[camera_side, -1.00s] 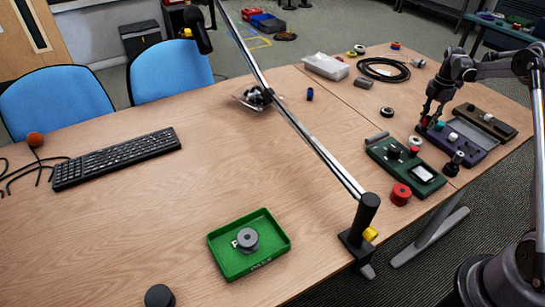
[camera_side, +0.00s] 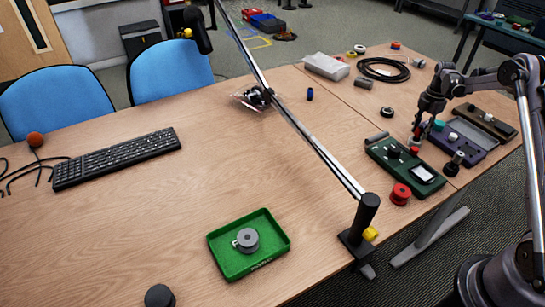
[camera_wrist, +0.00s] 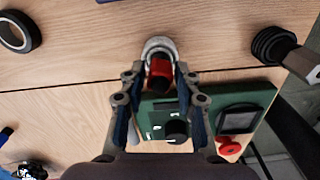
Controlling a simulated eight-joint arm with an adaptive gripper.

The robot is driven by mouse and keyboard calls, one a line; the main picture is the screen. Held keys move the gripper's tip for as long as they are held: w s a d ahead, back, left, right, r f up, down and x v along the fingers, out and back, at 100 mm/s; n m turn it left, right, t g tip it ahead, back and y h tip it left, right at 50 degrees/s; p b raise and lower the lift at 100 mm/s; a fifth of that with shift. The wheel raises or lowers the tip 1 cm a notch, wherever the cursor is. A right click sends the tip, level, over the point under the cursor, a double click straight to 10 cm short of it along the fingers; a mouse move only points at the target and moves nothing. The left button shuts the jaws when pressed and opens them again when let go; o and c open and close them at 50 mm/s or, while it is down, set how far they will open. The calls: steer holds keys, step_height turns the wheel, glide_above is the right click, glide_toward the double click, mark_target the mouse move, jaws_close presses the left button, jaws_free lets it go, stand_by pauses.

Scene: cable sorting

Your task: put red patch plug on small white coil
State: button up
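The red patch plug (camera_wrist: 160,74) is between my fingertips in the wrist view. My gripper (camera_wrist: 160,72) appears shut on it. The small white coil (camera_wrist: 158,46) shows as a pale ring just beyond and beneath the plug, partly covered by it. In the side view my gripper (camera_side: 418,130) is low over the table behind the green device, with the red plug (camera_side: 418,132) at its tips. The coil (camera_side: 414,142) is right beneath, largely hidden. Whether plug and coil touch, I cannot tell.
A green device (camera_side: 388,160) with knobs and a screen lies close in front. A purple tray (camera_side: 483,139) and a black knob-like part (camera_side: 453,164) are to the right. A red spool (camera_side: 400,194) stands nearer the front edge. A dark ring (camera_side: 387,112) lies behind.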

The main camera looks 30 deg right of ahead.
mark_target(422, 126)
steer(key=shift+o, duration=0.2)
step_height(422, 126, up, 12)
steer(key=s+a+r+m+t, duration=0.1)
steer(key=a+r+m, duration=0.1)
steer(key=a+r, duration=0.35)
steer(key=a+r+m+t+h, duration=0.1)
steer(key=a+r+m, duration=0.15)
steer(key=a, duration=0.55)
steer(key=s+a+r+m+t, duration=0.1)
steer(key=a+r+m, duration=0.1)
steer(key=a+r, duration=0.35)
steer(key=s+a+f+m+t, duration=0.2)
steer(key=s+a+m, duration=0.3)
steer(key=a, duration=0.5)
steer(key=s+a+f+m+t+y, duration=0.1)
steer(key=s+a+m, duration=0.4)
steer(key=s+a, duration=0.5)
step_height(422, 126, down, 2)
steer(key=shift+s+f+t, duration=0.15)
steer(key=shift+f+t, duration=0.1)
steer(key=shift+t, duration=0.35)
